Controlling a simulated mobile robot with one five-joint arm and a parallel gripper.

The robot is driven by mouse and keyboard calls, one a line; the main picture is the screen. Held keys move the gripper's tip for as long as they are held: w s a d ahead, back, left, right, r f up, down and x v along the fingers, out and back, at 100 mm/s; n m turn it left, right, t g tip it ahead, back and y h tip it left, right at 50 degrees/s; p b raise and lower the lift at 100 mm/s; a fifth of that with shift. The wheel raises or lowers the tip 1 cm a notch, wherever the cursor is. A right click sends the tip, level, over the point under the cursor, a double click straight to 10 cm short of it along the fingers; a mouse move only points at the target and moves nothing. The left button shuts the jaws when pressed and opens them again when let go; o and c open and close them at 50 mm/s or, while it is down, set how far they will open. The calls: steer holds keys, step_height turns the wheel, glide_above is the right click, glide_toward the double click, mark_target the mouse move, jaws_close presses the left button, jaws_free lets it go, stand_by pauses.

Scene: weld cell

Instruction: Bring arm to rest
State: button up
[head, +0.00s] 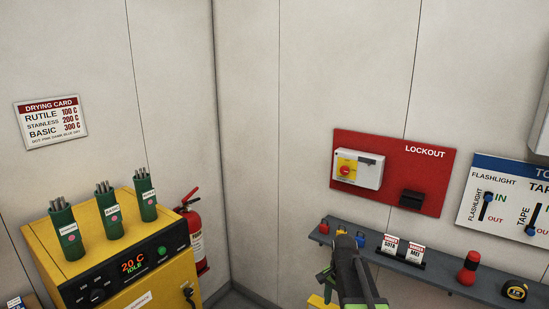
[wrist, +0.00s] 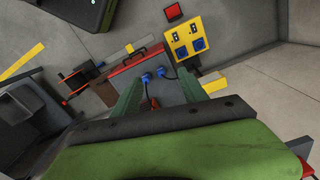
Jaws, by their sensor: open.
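My gripper (wrist: 161,88) shows in the wrist view as two green fingers spread apart, with nothing held between them. Beyond the fingers are a grey surface with a red edge (wrist: 130,66) and blue plugs (wrist: 160,72). In the head view my dark and green arm (head: 354,275) rises from the bottom edge, right of the middle. It overlaps the grey wall shelf (head: 452,283) in the picture. Whether it touches the shelf cannot be told.
The shelf holds tags (head: 390,245), a red-and-black item (head: 468,268) and a tape measure (head: 514,290). A red lockout board (head: 393,150) hangs above. The yellow oven (head: 155,252) carries green rod holders (head: 109,212); a fire extinguisher (head: 193,227) stands behind. A yellow socket panel (wrist: 186,40) shows in the wrist view.

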steer(key=s+a+f+n, duration=0.1)
steer(key=s+a+n, duration=0.4)
steer(key=s+n, duration=0.4)
steer(key=shift+s+f+n, duration=0.2)
steer(key=shift+s+n, duration=0.2)
steer(key=shift+s, duration=0.15)
steer(key=shift+a, duration=0.1)
steer(key=shift+c, duration=0.4)
